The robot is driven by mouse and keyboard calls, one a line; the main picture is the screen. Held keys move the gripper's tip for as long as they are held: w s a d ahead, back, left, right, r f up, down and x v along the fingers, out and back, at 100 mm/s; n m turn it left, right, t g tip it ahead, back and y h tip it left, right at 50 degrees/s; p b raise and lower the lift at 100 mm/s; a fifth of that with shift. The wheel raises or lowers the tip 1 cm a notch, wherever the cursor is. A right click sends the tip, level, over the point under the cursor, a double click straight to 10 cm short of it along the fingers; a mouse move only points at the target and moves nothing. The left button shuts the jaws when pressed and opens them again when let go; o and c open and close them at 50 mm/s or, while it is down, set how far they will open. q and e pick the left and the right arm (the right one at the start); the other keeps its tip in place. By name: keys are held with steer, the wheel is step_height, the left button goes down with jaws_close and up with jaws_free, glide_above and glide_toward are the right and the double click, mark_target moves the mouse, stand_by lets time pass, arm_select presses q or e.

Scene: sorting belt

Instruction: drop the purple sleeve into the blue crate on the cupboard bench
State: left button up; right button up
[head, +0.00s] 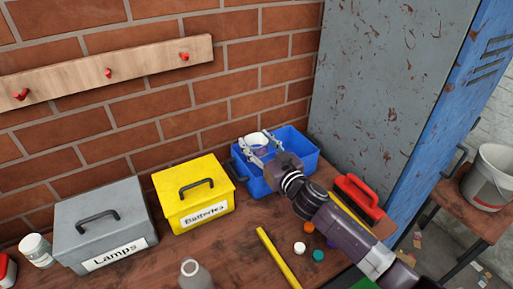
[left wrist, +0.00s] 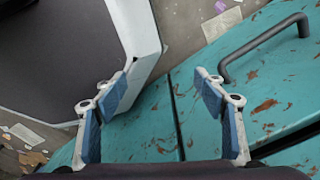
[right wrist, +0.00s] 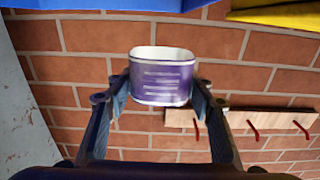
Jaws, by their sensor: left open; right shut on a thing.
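The purple sleeve (right wrist: 162,78) is a short purple band with white edges and faint print. In the right wrist view it sits between the fingers of my right gripper (right wrist: 160,98), which is shut on it. In the head view the sleeve (head: 258,147) and my right gripper (head: 259,150) are over the blue crate (head: 306,158). The gripper hides part of the crate's inside. How high the sleeve is above the crate floor I cannot tell. My left gripper (left wrist: 162,115) is open and empty, above a teal surface with a grey handle.
On the bench (head: 235,252), a yellow Batteries box (head: 190,203) and a grey Lamps box (head: 98,228) stand left of the crate. A grey metal cupboard (head: 385,95) stands behind right.

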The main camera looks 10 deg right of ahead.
mark_target(251, 144)
steer(key=shift+f, duration=0.95)
steer(key=shift+f+b, duration=0.55)
steer(key=shift+f, duration=0.1)
steer(key=o, duration=1)
steer(key=shift+r, duration=0.1)
